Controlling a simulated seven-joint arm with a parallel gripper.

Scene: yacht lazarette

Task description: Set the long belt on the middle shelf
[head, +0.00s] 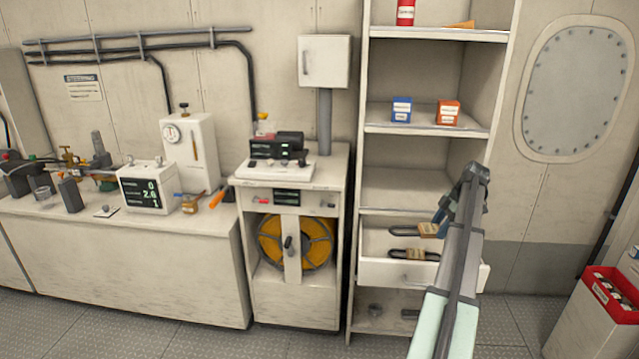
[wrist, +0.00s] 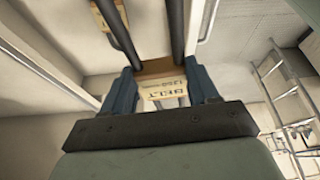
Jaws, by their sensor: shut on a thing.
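My gripper (head: 438,222) is shut on a belt (head: 428,230) with a dark loop and a tan card sleeve. In the wrist view, the sleeve (wrist: 163,90) between my fingers reads "BELT" with a number I cannot read surely. A second belt (head: 412,254) with a similar sleeve lies in the open drawer (head: 400,272); part of it may also show at the upper left of the wrist view (wrist: 116,22). The held belt is at the drawer opening; I cannot tell whether it touches anything. The shelf board (head: 405,188) above the drawer is bare.
The shelf above it (head: 385,122) holds a blue box (head: 401,109) and an orange box (head: 447,112). The top shelf (head: 430,34) holds a red can (head: 405,12). Small dark items lie on the bottom shelf (head: 385,318). The cabinet's side walls bound the shelves.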

